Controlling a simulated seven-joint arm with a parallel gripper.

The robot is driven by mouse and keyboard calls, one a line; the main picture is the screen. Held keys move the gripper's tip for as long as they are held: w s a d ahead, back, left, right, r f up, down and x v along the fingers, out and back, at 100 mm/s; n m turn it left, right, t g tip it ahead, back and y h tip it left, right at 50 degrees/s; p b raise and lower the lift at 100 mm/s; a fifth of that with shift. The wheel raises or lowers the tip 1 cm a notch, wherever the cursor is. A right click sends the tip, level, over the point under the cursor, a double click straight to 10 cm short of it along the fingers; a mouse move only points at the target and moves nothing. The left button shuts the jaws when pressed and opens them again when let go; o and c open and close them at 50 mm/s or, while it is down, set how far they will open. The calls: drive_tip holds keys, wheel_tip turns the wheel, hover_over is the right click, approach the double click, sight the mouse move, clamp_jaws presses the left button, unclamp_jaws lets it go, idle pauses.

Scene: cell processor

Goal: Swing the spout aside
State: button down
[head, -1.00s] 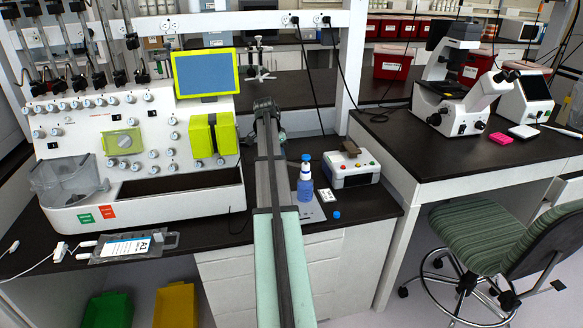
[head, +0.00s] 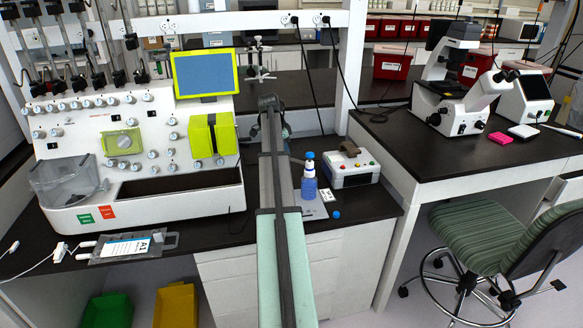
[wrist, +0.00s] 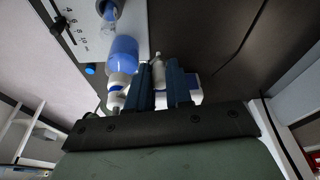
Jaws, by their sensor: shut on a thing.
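The bottle (head: 308,183) with blue liquid and a white neck stands upright on the bench, just right of my arm in the head view. In the wrist view the blue bottle (wrist: 122,58) lies left of my fingers, with its white cap (wrist: 118,82) close to the left finger. My gripper (wrist: 160,75) has its dark blue fingers shut on a small white piece, which looks like the spout (wrist: 158,72). The fingers hide where this piece joins the cap. In the head view my arm hides the gripper.
The cell processor (head: 130,150) stands left of my arm. A small white device (head: 352,170) with coloured buttons stands right of the bottle. A blue cap (head: 336,214) lies in front on the bench, and it also shows in the wrist view (wrist: 91,69).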

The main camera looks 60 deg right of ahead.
drive_tip(key=m, duration=0.1)
drive_tip(key=d+m, duration=0.2)
drive_tip(key=shift+s+d+f+y, duration=0.1)
drive_tip(key=shift+s+f+y, duration=0.15)
drive_tip(key=shift+y, duration=0.15)
drive_tip(key=shift+g, duration=0.3)
drive_tip(key=shift+s+d+m+y, duration=0.15)
drive_tip(key=shift+s+d+m, duration=0.4)
drive_tip(key=shift+m, duration=0.3)
drive_tip(key=shift+s+d+m+y, duration=0.15)
drive_tip(key=shift+s+d+m, duration=0.25)
drive_tip(key=shift+d+m, duration=0.35)
drive_tip(key=shift+a, duration=0.2)
drive_tip(key=c, duration=1)
unclamp_jaws()
drive_tip(key=shift+c, duration=0.2)
drive_tip(key=shift+d, duration=0.1)
drive_tip(key=shift+w+d+r, duration=0.1)
drive_tip(key=shift+w+r, duration=0.05)
drive_tip(key=shift+w, duration=0.1)
